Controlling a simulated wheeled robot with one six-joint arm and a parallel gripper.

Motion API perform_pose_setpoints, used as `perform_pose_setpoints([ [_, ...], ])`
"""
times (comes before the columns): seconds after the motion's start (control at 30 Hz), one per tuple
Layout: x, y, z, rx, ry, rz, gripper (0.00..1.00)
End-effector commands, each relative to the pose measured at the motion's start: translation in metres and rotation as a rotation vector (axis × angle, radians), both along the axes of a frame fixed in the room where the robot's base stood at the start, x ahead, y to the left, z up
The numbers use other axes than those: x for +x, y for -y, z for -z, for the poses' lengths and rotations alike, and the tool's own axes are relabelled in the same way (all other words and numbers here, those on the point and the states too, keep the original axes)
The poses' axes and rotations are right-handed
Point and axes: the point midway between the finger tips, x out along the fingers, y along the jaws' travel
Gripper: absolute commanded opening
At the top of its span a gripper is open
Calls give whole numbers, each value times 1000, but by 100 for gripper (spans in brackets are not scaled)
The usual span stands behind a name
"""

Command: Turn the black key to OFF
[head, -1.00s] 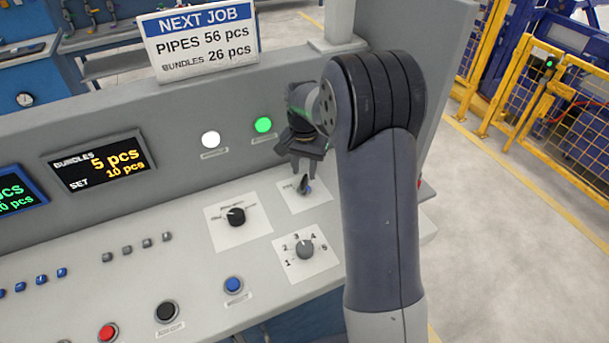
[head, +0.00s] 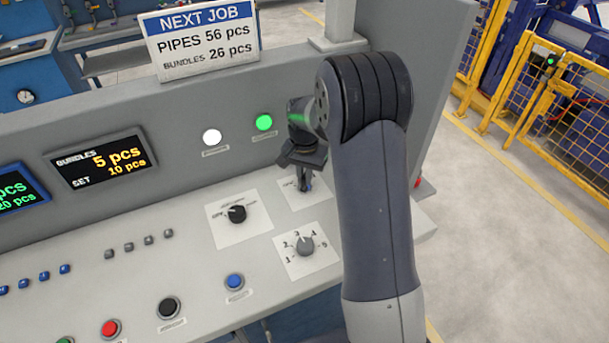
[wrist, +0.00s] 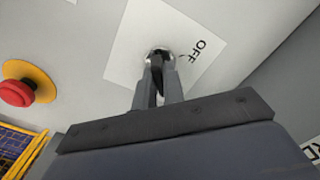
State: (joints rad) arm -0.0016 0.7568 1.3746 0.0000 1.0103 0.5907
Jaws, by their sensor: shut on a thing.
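The black key (wrist: 158,88) stands in a round lock on a white label plate (wrist: 125,66) marked OFF; in the wrist view it is between my fingers. My gripper (wrist: 160,80) is shut on the key, one finger on each side. The printed OFF lies to the right of the lock in that view. In the head view my gripper (head: 304,186) reaches down to the plate at the right end of the panel and hides most of the key. The plate's other markings are hidden or too small to read.
A black selector knob (head: 237,214) and a grey numbered dial (head: 305,246) are close to my gripper on the panel. A red emergency button (wrist: 17,93) on yellow stands left of the plate in the wrist view. A lit green lamp (head: 264,122) is on the upright panel behind.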

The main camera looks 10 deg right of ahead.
Motion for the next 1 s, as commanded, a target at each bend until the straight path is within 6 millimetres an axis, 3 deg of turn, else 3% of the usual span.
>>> perform_pose_setpoints([
  [0.53,0,0,0,0,0,-58,0],
  [1.0,1,0,0,0,2,-432,0],
])
